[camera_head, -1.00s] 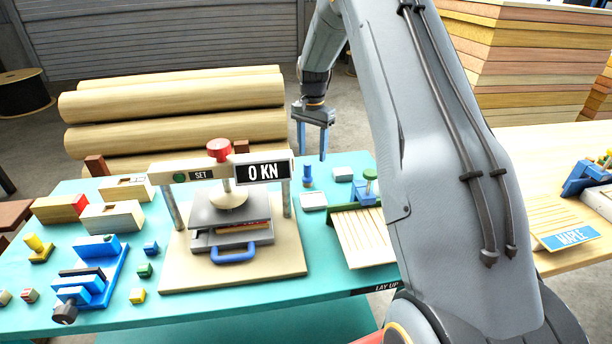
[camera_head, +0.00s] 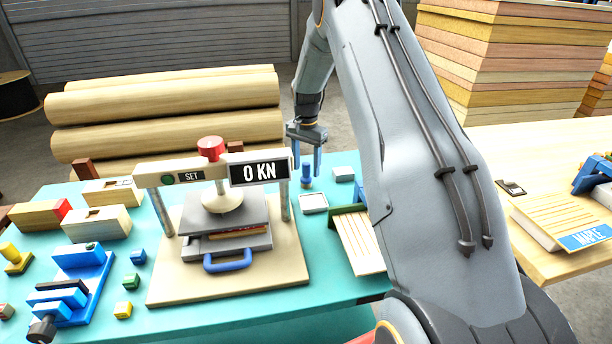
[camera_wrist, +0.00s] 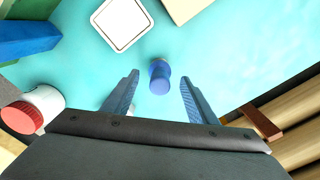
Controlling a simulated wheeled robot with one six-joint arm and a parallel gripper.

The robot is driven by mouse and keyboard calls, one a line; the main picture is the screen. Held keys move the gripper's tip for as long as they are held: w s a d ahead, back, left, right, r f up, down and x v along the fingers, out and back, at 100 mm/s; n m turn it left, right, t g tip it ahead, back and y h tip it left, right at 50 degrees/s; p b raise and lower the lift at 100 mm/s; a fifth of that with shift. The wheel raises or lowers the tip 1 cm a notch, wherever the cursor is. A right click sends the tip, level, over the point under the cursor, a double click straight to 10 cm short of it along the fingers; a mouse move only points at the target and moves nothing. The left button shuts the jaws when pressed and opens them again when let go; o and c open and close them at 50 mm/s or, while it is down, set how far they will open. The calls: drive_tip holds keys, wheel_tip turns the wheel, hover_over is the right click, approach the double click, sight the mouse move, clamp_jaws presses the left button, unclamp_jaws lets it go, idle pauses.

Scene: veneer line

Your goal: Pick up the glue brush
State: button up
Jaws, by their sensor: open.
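A short blue upright cylinder (camera_head: 307,181), which I take for the glue brush, stands on the turquoise table behind the white square dish. Bristles cannot be made out. My gripper (camera_head: 307,167) is above it, pointing down, with its fingers spread and nothing held. In the wrist view, the blue cylinder (camera_wrist: 160,76) shows between the two blue fingers of my gripper (camera_wrist: 160,88), roughly centred, with a gap on each side. From these views I cannot tell the exact height of the fingertips over it.
The white square dish (camera_head: 313,204) lies close in front. The press (camera_head: 230,263), with a red knob (camera_head: 210,147) and "0 KN" display, stands left. Logs (camera_head: 165,108) lie behind the table.

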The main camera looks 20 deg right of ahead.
sight(306, 174)
drive_tip(key=shift+f+p, duration=0.7)
drive_tip(key=shift+f, duration=1.2)
drive_tip(key=shift+c, duration=0.3)
drive_tip(key=c, duration=1.1)
drive_tip(key=shift+r, duration=0.1)
wheel_tip(306, 174, up, 10)
drive_tip(key=b, duration=0.3)
drive_tip(key=shift+s, duration=0.1)
